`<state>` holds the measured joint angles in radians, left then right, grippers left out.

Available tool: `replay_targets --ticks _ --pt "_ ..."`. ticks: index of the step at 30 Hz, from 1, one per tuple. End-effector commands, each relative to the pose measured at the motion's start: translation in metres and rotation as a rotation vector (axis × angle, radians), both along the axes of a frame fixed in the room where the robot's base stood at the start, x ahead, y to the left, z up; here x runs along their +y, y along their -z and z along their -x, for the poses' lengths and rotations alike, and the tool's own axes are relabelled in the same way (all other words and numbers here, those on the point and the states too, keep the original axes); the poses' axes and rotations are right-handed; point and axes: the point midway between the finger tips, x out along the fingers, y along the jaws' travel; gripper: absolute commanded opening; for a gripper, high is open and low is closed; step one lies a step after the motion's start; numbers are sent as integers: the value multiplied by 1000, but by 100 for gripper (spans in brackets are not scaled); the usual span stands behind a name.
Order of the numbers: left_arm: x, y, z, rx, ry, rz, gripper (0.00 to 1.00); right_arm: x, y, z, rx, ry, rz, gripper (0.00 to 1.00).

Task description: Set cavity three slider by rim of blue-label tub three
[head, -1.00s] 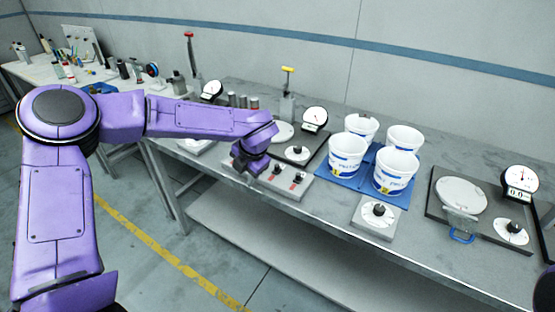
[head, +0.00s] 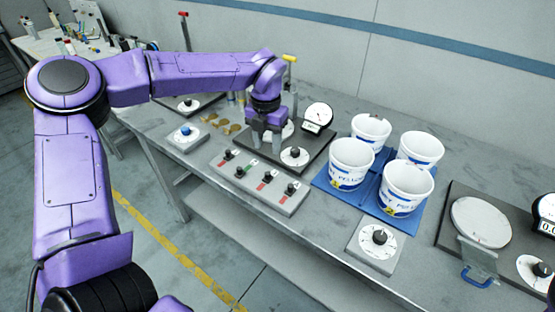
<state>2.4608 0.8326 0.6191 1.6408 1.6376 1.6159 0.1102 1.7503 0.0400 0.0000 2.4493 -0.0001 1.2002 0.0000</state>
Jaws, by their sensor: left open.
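A grey slider panel (head: 217,168) lies near the table's front edge, with several black slider knobs in a row. Several white tubs with blue labels stand upright on a blue mat (head: 322,182): front left (head: 351,158), front right (head: 405,188), back left (head: 371,130) and back right (head: 420,149). My left gripper (head: 266,148) points down, open and empty, just behind the panel. My right gripper is out of view.
A dark plate with a dial knob (head: 294,157) and gauge (head: 318,117) stands behind the panel. A grey dial box (head: 377,246) sits in front of the tubs. A scale plate (head: 481,222) is at right. Brass discs (head: 222,123) and a blue-knob box (head: 186,137) are at left.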

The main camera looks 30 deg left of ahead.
Motion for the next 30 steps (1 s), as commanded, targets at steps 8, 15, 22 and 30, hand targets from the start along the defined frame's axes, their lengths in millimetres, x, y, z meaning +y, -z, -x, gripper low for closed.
replay_targets --ticks 8,15,22,30 --pt "-4 48 -1 7 9 -1 44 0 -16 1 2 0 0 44" --pt "-3 93 -1 3 7 -1 44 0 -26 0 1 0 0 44" --pt "-2 105 0 0 4 -1 44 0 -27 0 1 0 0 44" --pt "-1 104 0 0 4 -1 2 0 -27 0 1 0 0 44"
